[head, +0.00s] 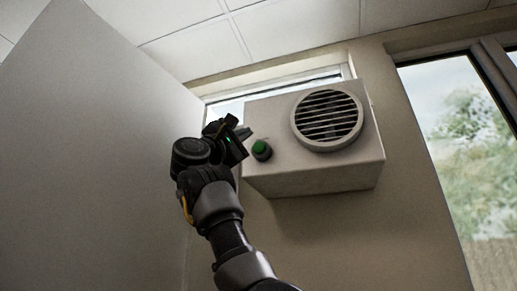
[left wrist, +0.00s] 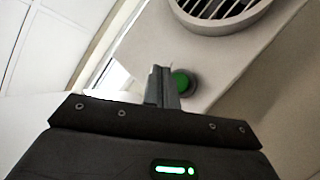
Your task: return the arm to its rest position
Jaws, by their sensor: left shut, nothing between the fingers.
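My left arm (head: 222,212) reaches up from the bottom of the head view. My left gripper (head: 243,132) is at its end, just left of the green button (head: 261,148) on a wall-mounted box (head: 275,180). In the left wrist view the two fingers of the gripper (left wrist: 162,72) are together, with nothing between them. The green button (left wrist: 184,82) shows right behind the fingertips there, partly hidden by them. I cannot tell whether the fingers touch the box. My right gripper is in neither view.
The box has a round slatted vent (head: 327,117) on its front and hangs high on the wall. A large pale panel (head: 95,150) stands left of my arm. A window (head: 465,140) is at the right. The space below the box looks clear.

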